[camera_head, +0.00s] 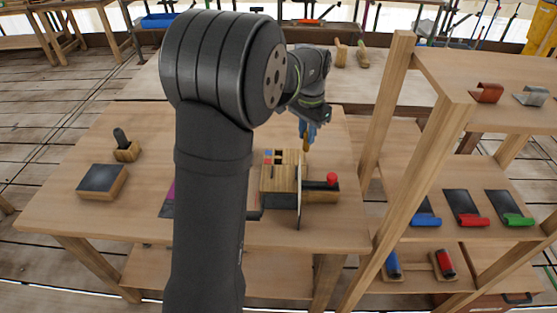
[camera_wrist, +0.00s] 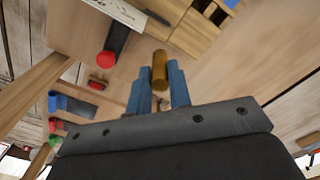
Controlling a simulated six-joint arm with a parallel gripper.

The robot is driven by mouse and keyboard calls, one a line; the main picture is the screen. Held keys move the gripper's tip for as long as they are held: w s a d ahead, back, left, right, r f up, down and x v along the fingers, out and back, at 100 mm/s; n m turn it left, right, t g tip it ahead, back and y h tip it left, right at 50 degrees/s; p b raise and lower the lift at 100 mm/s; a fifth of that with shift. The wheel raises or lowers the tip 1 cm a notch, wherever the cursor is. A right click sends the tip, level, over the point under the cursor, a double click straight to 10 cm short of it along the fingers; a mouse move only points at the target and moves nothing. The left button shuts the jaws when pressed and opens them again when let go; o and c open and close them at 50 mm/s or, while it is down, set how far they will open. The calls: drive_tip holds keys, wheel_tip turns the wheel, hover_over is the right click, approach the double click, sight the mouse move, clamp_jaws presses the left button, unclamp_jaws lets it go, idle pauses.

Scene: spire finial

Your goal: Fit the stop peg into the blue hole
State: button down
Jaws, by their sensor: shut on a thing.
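My gripper (camera_head: 308,132) is above the workbench, behind and to the right of the wooden block (camera_head: 281,184). Its blue fingers (camera_wrist: 161,72) are shut on a brown, rounded peg (camera_wrist: 159,66), which sticks out past the fingertips. The peg (camera_head: 306,144) hangs below the fingers in the head view, apart from the block. In the wrist view, part of the block (camera_wrist: 195,30) and a bit of blue (camera_wrist: 231,3) show at the top edge.
A thin upright plate (camera_head: 299,197) and a black bar with a red knob (camera_head: 332,179) stand right of the block. A wooden shelf frame (camera_head: 385,130) rises close on the right. A dark-topped block (camera_head: 102,181) sits at left. My arm hides part of the bench.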

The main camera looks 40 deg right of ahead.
drive_tip(key=shift+s+d, duration=0.2)
drive_tip(key=shift+w+a+f, duration=0.2)
drive_tip(key=shift+w+f, duration=1.6)
drive_tip(key=shift+w, duration=0.05)
drive_tip(key=shift+w+a+f, duration=0.25)
drive_tip(key=shift+w+f, duration=1.55)
drive_tip(key=shift+w, duration=0.1)
drive_tip(key=shift+w+a+f, duration=0.2)
drive_tip(key=shift+w+f, duration=1.6)
drive_tip(key=shift+w, duration=0.05)
drive_tip(key=c, duration=1.3)
unclamp_jaws()
drive_tip(key=shift+f, duration=0.15)
wheel_tip(320, 180, up, 12)
drive_tip(key=shift+r, duration=0.2)
